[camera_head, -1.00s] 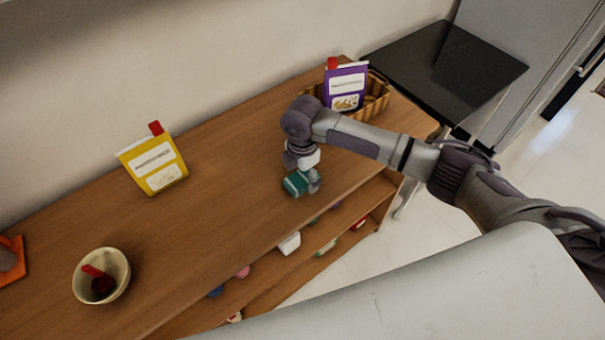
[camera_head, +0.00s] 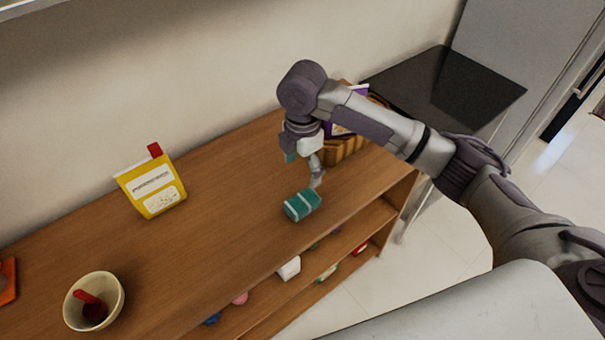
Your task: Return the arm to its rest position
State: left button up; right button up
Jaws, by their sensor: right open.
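My right arm reaches in from the right over the wooden shelf top (camera_head: 215,220). My right gripper (camera_head: 304,172) points down and is open, just above and behind a teal box with pale stripes (camera_head: 302,205). The teal box lies on the shelf top near its front edge, apart from the gripper and not held. Part of the gripper is hidden by the wrist. My left gripper is not in view.
A wicker basket (camera_head: 343,150) with a purple packet (camera_head: 338,129) stands behind my right arm, partly hidden. A yellow packet (camera_head: 152,190) and a bowl (camera_head: 112,285) with a red scoop stand to the left. A black table (camera_head: 450,90) is at the back right.

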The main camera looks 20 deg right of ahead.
dwell(0.4)
jog(key=s+a+f+m, duration=0.1)
jog(key=s+a+f, duration=0.1)
jog(key=s+a+f+m+y, duration=0.1)
jog(key=s+a+f, duration=0.1)
jog(key=s+f, duration=0.1)
jog(key=s+a+f+m+y, duration=0.1)
jog(key=s+a+f+m, duration=0.1)
jog(key=s, duration=0.1)
jog(key=shift+a+f+t, duration=0.15)
jog(key=shift+a+t, duration=0.1)
jog(key=shift+t, duration=0.15)
jog(key=s+d+f+m+t+h, duration=0.1)
jog(key=s+d+f+m, duration=0.1)
jog(key=s+d+m, duration=0.55)
jog(key=s+d+f+m+t+h, duration=0.1)
jog(key=s+d+f+m+t, duration=0.1)
jog(key=s+d+m, duration=0.55)
jog(key=s+a+f+g, duration=0.1)
jog(key=s+f, duration=0.1)
jog(key=f, duration=1.2)
jog(key=s+a+f+g, duration=0.1)
jog(key=s+a+f, duration=0.15)
jog(key=f, duration=1.25)
jog(key=s+d+f+b, duration=0.1)
jog(key=s+d+f, duration=0.2)
jog(key=s+f, duration=1.1)
jog(key=shift+s+d+m+g, duration=0.15)
jog(key=shift+s+m+g, duration=0.15)
jog(key=shift+s, duration=0.15)
